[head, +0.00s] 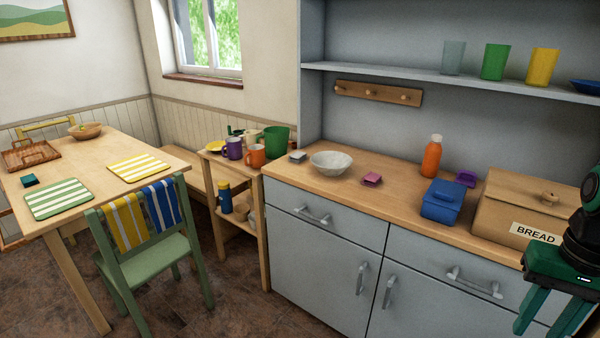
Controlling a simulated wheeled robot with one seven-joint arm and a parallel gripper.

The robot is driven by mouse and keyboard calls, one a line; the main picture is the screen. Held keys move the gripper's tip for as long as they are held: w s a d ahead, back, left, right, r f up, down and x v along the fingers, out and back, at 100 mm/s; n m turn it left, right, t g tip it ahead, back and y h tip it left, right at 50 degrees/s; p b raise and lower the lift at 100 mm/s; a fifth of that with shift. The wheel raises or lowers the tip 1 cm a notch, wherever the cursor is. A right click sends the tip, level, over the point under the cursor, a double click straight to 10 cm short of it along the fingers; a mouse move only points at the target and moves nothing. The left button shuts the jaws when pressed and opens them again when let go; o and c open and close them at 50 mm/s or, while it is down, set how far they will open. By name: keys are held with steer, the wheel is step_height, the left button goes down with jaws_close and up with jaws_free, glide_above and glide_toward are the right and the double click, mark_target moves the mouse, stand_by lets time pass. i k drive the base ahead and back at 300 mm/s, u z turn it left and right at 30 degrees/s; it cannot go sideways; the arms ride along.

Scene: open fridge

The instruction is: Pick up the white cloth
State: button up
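A small folded white-grey cloth (298,157) lies on the wooden counter near its left end, just left of a white bowl (331,163). It looks like the white cloth, though it is small in the picture. My gripper (543,322) is at the lower right edge, in front of the counter and far from the cloth. Its two green fingers point down and stand apart with nothing visible between them. The fingertips are at or past the bottom edge of the picture.
The counter (400,205) also holds a pink cloth (372,179), an orange bottle (432,157), a blue box (442,201), a purple item (466,178) and a bread box (530,210). A mug shelf (228,162), a green chair (148,262) and a table stand left. Floor shows between.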

mark_target(298, 156)
steer(key=z, duration=0.15)
steer(key=k, duration=0.25)
steer(key=u, duration=0.85)
steer(key=i, duration=2.4)
steer(key=z, duration=0.5)
